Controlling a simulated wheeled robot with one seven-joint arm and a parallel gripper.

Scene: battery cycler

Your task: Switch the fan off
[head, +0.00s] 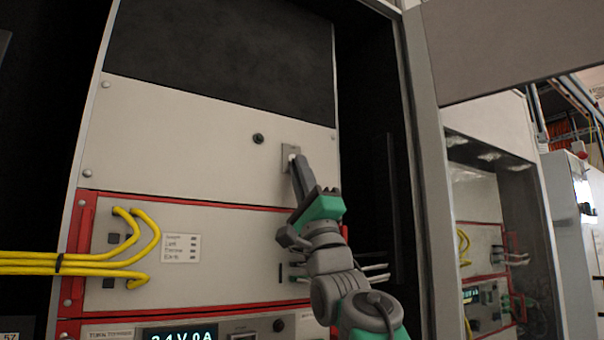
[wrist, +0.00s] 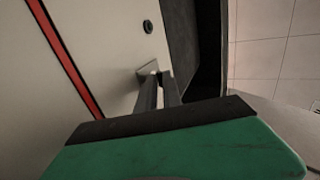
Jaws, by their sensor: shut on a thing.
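The fan switch (head: 290,152) is a small grey plate with a light toggle on the right side of the upper white panel. In the wrist view, the switch plate (wrist: 147,70) lies just beyond the fingertips. My gripper (head: 294,160) reaches up to the switch, with its dark fingers close together at the toggle. In the wrist view, the fingers of my gripper (wrist: 158,78) are closed on the toggle. The fingertips hide most of the toggle, so its position cannot be told.
A black round knob (head: 258,139) sits left of the switch. Below is a red-framed unit with yellow cables (head: 130,265) and a label (head: 180,248). A display (head: 180,334) is at the bottom. The cabinet's metal frame (head: 425,150) stands close on the right.

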